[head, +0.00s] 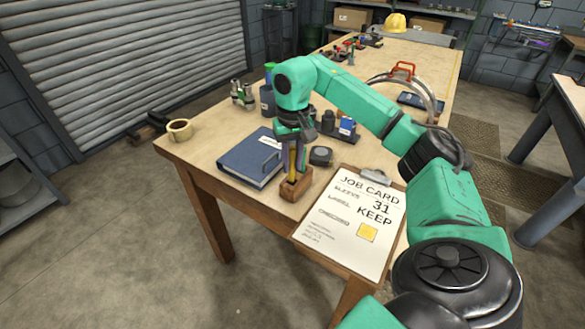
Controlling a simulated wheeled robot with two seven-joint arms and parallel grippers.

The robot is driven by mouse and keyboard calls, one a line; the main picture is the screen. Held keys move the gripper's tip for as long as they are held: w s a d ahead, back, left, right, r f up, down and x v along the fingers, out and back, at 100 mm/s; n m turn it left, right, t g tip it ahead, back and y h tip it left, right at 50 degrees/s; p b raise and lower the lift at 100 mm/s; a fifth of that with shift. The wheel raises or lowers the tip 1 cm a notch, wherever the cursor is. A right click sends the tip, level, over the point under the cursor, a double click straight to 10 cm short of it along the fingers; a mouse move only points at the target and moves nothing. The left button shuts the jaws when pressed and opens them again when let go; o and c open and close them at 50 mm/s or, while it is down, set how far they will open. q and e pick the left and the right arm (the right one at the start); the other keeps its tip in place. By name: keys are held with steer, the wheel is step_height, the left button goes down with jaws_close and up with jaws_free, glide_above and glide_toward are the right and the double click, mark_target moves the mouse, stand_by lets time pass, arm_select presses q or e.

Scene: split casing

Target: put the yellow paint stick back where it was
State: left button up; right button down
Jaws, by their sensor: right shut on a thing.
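The yellow paint stick (291,161) stands upright under my right gripper (296,145), which is shut on it. The stick's lower end meets the top of a small wooden block holder (296,188) at the table's front edge. I cannot tell how deep it sits in the holder. A purple stick (302,158) stands close beside it in the same holder. The gripper hides the upper ends of the sticks. My left gripper is not in view.
A blue binder (250,158) lies left of the holder. A job card clipboard (350,222) lies to the right, and a dark round tape measure (321,156) behind. A tan mug (179,130) stands at the left corner. Bare tabletop (215,130) shows between mug and binder.

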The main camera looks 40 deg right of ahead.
mark_target(291, 147)
step_height(291, 147, down, 2)
steer(key=shift+a+f, duration=0.1)
steer(key=shift+f, duration=0.1)
steer(key=c, duration=0.7)
jaws_free()
steer(key=shift+w, duration=0.15)
steer(key=shift+c, duration=0.2)
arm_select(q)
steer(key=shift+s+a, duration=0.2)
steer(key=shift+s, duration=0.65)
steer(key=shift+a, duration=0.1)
arm_select(e)
steer(key=shift+r, duration=0.15)
steer(key=shift+r, duration=0.25)
step_height(291, 147, up, 5)
steer(key=shift+f, duration=0.15)
step_height(291, 147, up, 7)
steer(key=p, duration=0.3)
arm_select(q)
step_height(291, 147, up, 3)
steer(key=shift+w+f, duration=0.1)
arm_select(e)
steer(key=shift+f, duration=0.1)
